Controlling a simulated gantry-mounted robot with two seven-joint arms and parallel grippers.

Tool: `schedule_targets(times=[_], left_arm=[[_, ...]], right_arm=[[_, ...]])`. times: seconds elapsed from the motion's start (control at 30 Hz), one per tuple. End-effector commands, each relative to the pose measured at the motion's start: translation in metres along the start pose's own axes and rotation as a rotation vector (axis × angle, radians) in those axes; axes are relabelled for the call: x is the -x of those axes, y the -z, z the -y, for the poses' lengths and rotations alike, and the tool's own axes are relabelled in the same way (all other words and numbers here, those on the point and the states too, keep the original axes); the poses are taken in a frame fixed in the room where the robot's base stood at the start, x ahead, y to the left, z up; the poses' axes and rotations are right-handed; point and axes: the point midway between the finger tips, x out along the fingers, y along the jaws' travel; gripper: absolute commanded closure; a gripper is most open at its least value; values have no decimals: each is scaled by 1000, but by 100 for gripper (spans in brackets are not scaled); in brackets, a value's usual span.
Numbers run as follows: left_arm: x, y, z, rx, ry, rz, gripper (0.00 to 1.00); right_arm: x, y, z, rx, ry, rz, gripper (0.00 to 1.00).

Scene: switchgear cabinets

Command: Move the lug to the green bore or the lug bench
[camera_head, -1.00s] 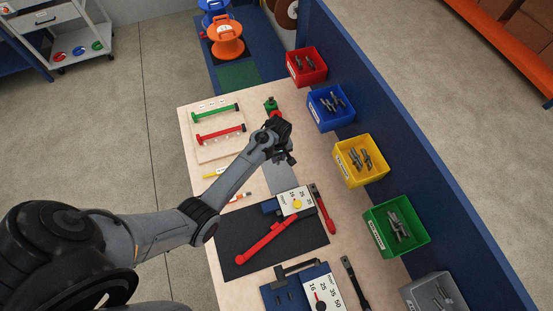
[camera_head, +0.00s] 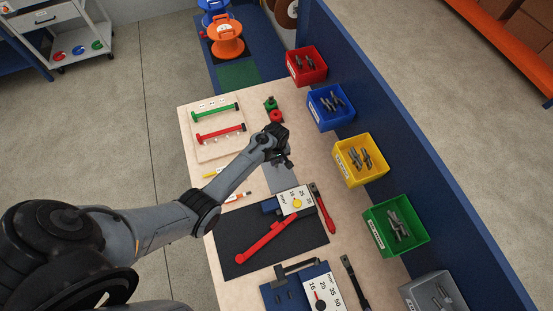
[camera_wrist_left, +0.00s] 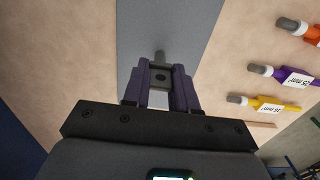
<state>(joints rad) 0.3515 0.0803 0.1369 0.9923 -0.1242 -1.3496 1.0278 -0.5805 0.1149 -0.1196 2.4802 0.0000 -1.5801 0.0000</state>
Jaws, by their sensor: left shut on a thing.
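My left gripper (camera_head: 281,160) is over the grey strip (camera_head: 281,180) on the wooden bench. In the left wrist view the gripper (camera_wrist_left: 160,82) is shut on a small grey metal lug (camera_wrist_left: 160,72), whose barrel points away from the palm. The lug cannot be made out in the head view. A green block (camera_head: 270,103) and a red ring-like piece (camera_head: 276,116) stand just beyond the gripper; whether either has a bore is too small to tell. My right gripper is not in view.
Colored bins of lugs, including a yellow bin (camera_head: 361,160), line the right side. A black mat (camera_head: 240,235) with a red-handled tool (camera_head: 268,240) lies nearer. Green and red bars sit on a board (camera_head: 205,150) at left. Labelled cable pieces (camera_wrist_left: 275,105) lie beside the grey strip.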

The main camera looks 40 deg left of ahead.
Motion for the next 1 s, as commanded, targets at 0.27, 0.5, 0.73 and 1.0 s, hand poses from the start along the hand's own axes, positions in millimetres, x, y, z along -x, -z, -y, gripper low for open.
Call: schedule_targets(times=[0.27, 0.5, 0.73, 1.0], left_arm=[[-1, 0, 0, 0, 0, 0, 47], [0, 0, 0, 0, 0, 0, 47], [18, 0, 0, 0, -2, -1, 47], [66, 0, 0, 1, -4, -1, 47]], right_arm=[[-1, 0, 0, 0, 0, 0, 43], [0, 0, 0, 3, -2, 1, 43], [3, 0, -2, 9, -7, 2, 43], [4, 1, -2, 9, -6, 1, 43]])
